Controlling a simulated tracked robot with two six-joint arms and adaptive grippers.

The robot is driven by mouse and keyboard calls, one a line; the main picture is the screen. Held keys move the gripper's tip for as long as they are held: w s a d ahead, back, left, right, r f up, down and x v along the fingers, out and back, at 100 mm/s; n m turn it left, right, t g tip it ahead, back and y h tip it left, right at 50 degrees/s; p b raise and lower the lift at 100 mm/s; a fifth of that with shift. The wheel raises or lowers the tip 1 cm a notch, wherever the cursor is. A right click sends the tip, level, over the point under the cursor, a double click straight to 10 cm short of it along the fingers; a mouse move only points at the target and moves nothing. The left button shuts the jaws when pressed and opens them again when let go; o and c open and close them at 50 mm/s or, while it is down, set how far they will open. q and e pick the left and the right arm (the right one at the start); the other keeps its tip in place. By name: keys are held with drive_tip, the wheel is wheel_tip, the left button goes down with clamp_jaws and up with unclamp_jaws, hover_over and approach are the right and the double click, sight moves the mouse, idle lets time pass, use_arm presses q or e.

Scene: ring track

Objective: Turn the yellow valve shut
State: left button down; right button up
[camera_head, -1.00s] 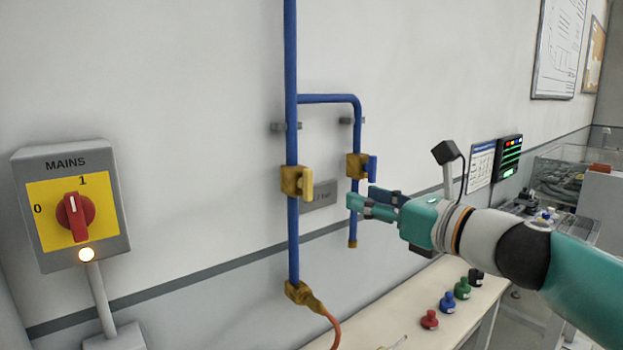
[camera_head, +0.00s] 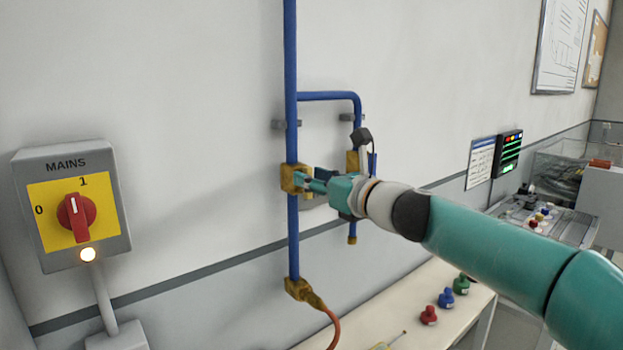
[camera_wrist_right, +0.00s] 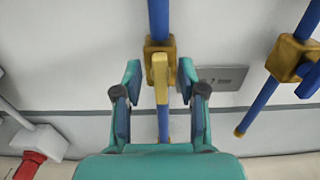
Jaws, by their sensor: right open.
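The yellow valve handle (camera_wrist_right: 160,78) hangs along the left blue pipe, below its brass body (camera_head: 291,179). In the right wrist view it stands between the two fingers of my right gripper (camera_wrist_right: 158,92), with a gap on each side. In the head view my right gripper (camera_head: 313,182) is at the valve, and its fingers hide most of the handle. My right gripper is open and holds nothing. My left gripper is not in view.
A second brass valve (camera_head: 352,162) with a blue handle is on the right branch pipe. A MAINS switch box (camera_head: 112,225) is on the wall at left. A bench (camera_head: 375,318) below carries several coloured knobs. An orange hose (camera_head: 336,326) leaves the pipe's lower end.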

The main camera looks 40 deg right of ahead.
clamp_jaws()
drive_tip(key=shift+a+f, duration=0.1)
